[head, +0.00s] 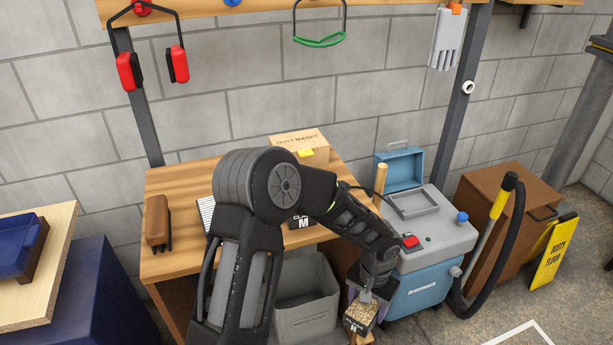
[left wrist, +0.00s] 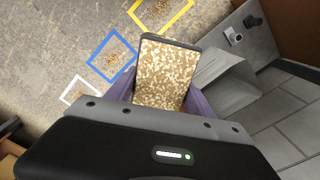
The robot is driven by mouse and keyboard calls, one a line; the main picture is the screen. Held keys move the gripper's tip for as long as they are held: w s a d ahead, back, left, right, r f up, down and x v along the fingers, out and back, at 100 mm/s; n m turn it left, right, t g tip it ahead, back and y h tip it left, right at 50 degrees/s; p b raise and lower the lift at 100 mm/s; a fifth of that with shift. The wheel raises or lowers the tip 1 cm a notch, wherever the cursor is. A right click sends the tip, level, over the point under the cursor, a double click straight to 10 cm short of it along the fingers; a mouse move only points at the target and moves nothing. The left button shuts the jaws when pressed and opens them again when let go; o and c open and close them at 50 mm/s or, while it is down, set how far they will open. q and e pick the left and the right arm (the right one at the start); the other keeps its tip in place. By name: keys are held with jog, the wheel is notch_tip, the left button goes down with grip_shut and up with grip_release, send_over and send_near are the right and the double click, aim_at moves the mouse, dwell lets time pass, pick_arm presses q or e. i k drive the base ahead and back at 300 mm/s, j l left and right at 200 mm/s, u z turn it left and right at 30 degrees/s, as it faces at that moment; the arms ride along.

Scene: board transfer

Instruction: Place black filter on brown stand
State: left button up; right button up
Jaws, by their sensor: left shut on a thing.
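My left gripper (head: 366,294) is shut on a black-framed filter (head: 361,312) with a speckled tan face, in front of the workbench. The filter's tan face fills the middle of the left wrist view (left wrist: 165,76), between the purple fingers of my left gripper (left wrist: 165,100). Another black item marked "M" (head: 301,223) lies on the bench, partly hidden by my left arm. A brown stand-like piece (head: 157,220) is at the bench's left end; I cannot tell for certain that it is the stand. My right gripper is out of view.
The wooden bench (head: 180,265) holds a dust mask box (head: 298,145). A grey bin (head: 305,300) stands below. A grey-blue vacuum (head: 425,270) with a black hose is at the right. The floor has blue (left wrist: 94,61) and yellow (left wrist: 138,18) outlined squares with debris.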

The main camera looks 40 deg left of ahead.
aim_at(185, 182)
jog(key=k+j+z, duration=0.25)
jog(key=k+j, duration=1.1)
